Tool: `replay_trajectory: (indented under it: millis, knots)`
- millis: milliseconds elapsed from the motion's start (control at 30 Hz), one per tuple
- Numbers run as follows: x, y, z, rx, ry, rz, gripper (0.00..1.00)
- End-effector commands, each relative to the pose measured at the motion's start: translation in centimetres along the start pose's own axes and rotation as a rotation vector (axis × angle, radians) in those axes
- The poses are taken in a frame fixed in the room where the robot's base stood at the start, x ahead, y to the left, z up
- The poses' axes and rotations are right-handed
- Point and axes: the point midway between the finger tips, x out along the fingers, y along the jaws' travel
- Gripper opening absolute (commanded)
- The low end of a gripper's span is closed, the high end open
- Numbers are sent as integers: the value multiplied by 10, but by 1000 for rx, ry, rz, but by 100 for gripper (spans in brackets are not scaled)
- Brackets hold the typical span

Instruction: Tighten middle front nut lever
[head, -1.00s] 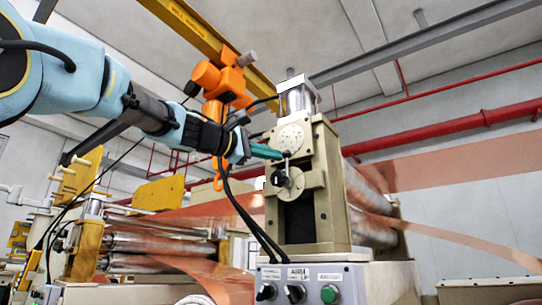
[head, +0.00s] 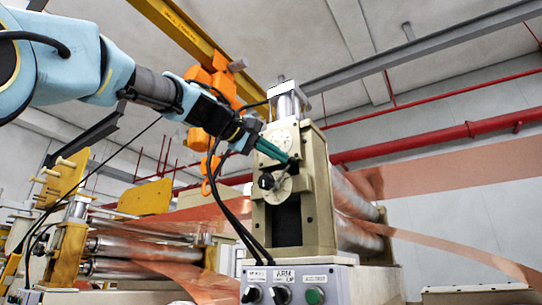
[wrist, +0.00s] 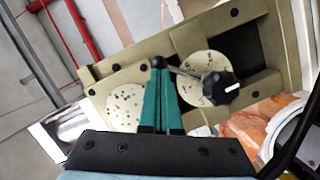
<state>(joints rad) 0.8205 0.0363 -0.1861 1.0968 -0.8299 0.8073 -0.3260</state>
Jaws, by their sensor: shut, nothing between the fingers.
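In the head view the knob (head: 266,181) sits on the front of the beige machine housing (head: 317,205). My gripper (head: 291,161) has teal fingers pointing down and right across the housing front.
A second pale round plate (wrist: 124,108) is beside the fingers. A control box (head: 352,284) with knobs and a green button stands below the housing. Black cables (head: 240,225) hang from my wrist. Copper foil (head: 450,167) runs off to the right.

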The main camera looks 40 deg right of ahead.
Motion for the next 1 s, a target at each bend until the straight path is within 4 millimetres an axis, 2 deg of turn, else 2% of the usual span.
replay_trajectory:
  millis: [200, 600, 733, 1000]
  knots:
    - [6, -2, 16, 195, -5, -60, 0]
    - [11, -13, 34, 519, -4, -161, 0]
    - [12, -17, 38, 591, -4, -183, 0]
    - [14, -22, 42, 582, -5, -182, 0]
